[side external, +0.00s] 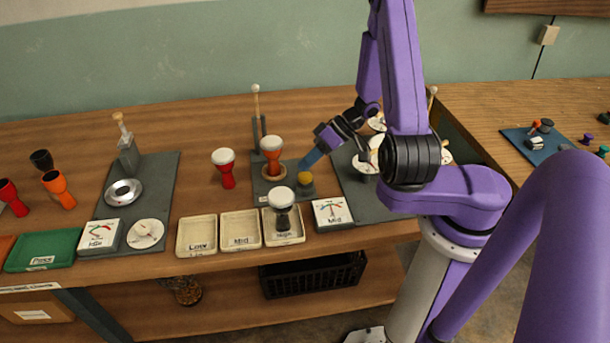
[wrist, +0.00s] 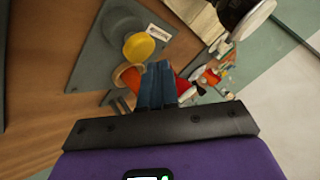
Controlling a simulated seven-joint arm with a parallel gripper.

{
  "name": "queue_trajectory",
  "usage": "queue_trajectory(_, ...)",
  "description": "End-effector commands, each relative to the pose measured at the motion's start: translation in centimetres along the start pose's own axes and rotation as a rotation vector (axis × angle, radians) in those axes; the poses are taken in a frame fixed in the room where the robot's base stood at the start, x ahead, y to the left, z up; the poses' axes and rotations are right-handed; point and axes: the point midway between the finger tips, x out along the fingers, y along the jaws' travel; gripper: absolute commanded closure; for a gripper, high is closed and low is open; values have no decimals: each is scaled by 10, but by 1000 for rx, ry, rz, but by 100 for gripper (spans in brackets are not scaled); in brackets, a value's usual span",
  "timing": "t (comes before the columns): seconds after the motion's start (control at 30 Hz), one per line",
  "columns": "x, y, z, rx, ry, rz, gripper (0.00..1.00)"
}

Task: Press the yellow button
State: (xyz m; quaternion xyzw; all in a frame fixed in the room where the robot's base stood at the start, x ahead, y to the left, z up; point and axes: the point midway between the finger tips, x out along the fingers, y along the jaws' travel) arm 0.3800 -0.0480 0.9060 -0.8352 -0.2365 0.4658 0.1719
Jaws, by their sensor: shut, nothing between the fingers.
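The yellow button (side external: 305,179) sits on a dark round base on a grey plate, to the right of an orange goblet drum. It also shows in the wrist view (wrist: 139,46), just beyond my fingertips. My gripper (side external: 307,163) is shut and empty, with its blue fingers angled down and left, a little above the button in the side view. The fingers also show in the wrist view (wrist: 158,70). A small gap seems to remain between fingertips and button; whether they touch is hard to tell.
The orange drum (side external: 271,148) stands on a ring close left of my fingers, with a mallet (side external: 256,100) behind it. A red drum (side external: 224,170) stands further left. Labelled trays (side external: 197,250) line the front, one holding a dark drum (side external: 282,198). A dial box (side external: 332,213) is front right.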

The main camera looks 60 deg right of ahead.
Motion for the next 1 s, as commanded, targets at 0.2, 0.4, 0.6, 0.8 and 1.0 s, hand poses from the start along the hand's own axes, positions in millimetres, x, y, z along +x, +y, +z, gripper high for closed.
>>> queue_trajectory(0.2, -1, 0, -1, 0, 1, 0, 100)
queue_trajectory(0.4, -11, -7, -8, -3, 2, 2, 100)
queue_trajectory(0.6, -23, -16, -17, -2, 2, 2, 100)
queue_trajectory(0.8, -33, -24, -24, -2, 1, 1, 100)
queue_trajectory(1.0, -35, -26, -25, 0, 0, -1, 100)
